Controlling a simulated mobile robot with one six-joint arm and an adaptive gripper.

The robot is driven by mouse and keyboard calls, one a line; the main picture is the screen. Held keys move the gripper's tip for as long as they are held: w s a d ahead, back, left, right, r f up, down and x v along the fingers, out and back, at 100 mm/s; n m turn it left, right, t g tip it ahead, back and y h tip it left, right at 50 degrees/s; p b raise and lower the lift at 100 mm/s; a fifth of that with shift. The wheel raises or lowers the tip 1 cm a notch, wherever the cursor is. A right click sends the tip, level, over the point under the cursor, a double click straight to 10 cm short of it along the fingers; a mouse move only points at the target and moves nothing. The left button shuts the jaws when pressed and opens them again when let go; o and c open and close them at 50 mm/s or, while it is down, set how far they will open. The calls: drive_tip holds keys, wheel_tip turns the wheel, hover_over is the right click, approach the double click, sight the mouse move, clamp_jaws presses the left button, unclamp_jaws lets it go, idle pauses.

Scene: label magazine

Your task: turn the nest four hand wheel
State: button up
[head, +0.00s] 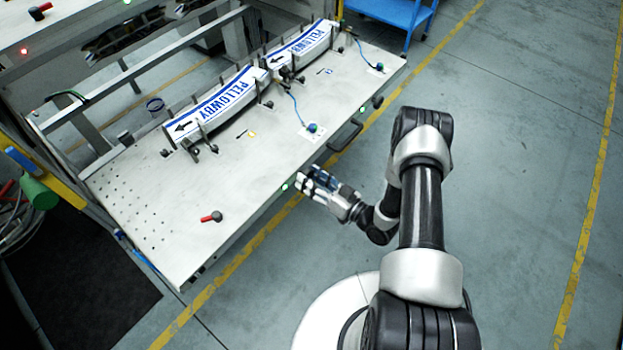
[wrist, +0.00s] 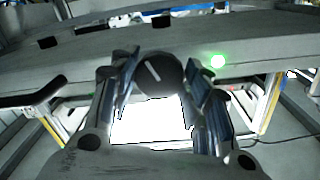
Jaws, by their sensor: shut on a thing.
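A dark round hand wheel (wrist: 160,72) with a white line on its face sits on the front edge of the grey table in the wrist view. The white line is tilted. My gripper (wrist: 161,84) is shut on this wheel, one finger at each side of it. In the head view my gripper (head: 308,181) is at the table's front edge beside a green light (head: 285,187), and it hides the wheel there. The same green light also shows right of the wheel in the wrist view (wrist: 217,61). The nest number is not readable.
Another dark knob (head: 377,101) and a green light (head: 362,110) are farther along the edge, past a dark pull handle (head: 345,135). Label stacks (head: 228,101) stand on the table (head: 150,190). A red-handled lever (head: 212,216) lies near the front. The floor at right is clear.

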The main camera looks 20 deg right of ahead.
drive_tip(key=o, duration=1.1)
drive_tip(key=shift+c, duration=0.2)
drive_tip(key=shift+s+d, duration=0.1)
drive_tip(key=v, duration=1.1)
drive_tip(key=shift+s+d, duration=0.25)
drive_tip(key=shift+s, duration=0.1)
